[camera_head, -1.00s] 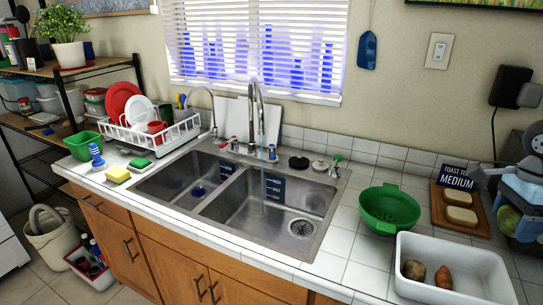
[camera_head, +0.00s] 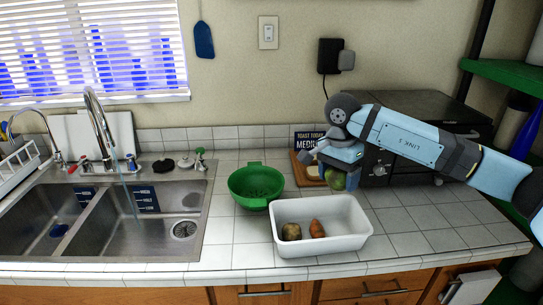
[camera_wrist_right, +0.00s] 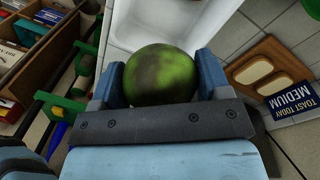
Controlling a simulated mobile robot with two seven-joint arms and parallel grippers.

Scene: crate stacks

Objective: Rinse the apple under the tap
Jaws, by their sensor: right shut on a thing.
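A green apple with dark brownish smears (camera_wrist_right: 160,76) sits between the two fingers of my right gripper (camera_head: 338,176), which is shut on it. In the head view the apple (camera_head: 338,182) shows just below the gripper, in front of the toaster oven and above the counter. The tall chrome tap (camera_head: 97,118) stands behind the double sink (camera_head: 205,205), well to the left of the gripper. A thin stream of water (camera_head: 133,200) falls into the right basin. My left gripper is out of view.
A white tub (camera_head: 320,249) with a potato and a carrot-like vegetable stands at the counter's front. A green colander (camera_head: 256,183) lies between tub and sink. Behind are a board with bread (camera_head: 302,176), a toast sign (camera_head: 307,140) and a dark toaster oven (camera_head: 425,110).

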